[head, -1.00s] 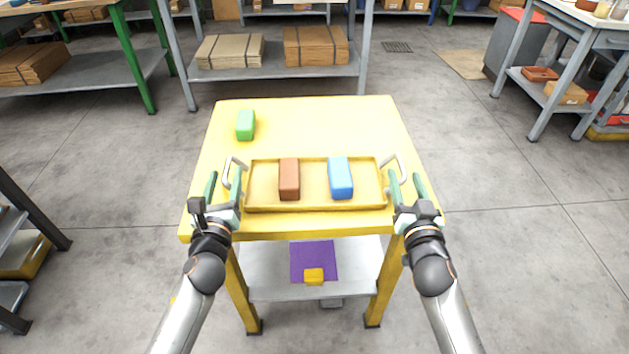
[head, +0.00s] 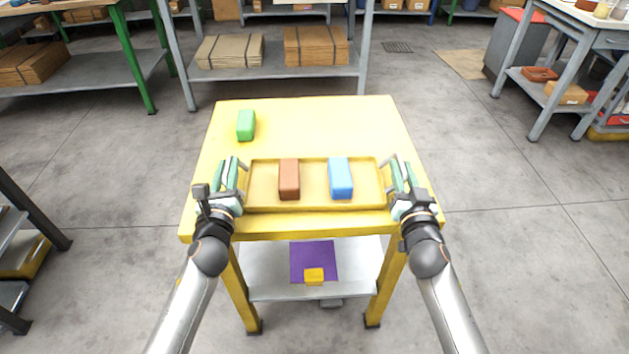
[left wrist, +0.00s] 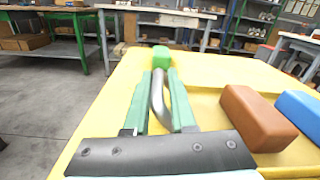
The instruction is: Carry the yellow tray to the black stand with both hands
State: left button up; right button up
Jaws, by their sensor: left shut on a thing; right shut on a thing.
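The yellow tray (head: 314,204) rests on the yellow table, with a brown block (head: 289,180) and a blue block (head: 341,178) lying in it. My left gripper (head: 231,171) is shut on the tray's left handle; in the left wrist view the grey handle (left wrist: 160,103) stands between the two green fingers. My right gripper (head: 402,174) is shut on the tray's right handle, whose bar is mostly hidden by the fingers. I cannot make out a black stand in these views.
A green block (head: 246,125) stands on the yellow table (head: 330,120) beyond the tray's left side. A purple mat (head: 314,258) with a yellow block (head: 314,275) lies on the lower shelf. Grey floor surrounds the table; shelves and a workbench (head: 572,22) stand beyond.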

pick_arm(q)
jog(key=shift+a, duration=0.15)
grip_shut()
pick_arm(e)
jog(key=shift+d+f, duration=0.1)
grip_shut()
pick_arm(q)
jog(key=shift+a+f, duration=0.15)
jog(key=shift+a, duration=0.05)
pick_arm(e)
jog(key=shift+d+f, duration=0.1)
jog(key=shift+d, duration=0.1)
pick_arm(q)
jog(key=shift+r, duration=0.25)
pick_arm(e)
jog(key=shift+r, duration=0.25)
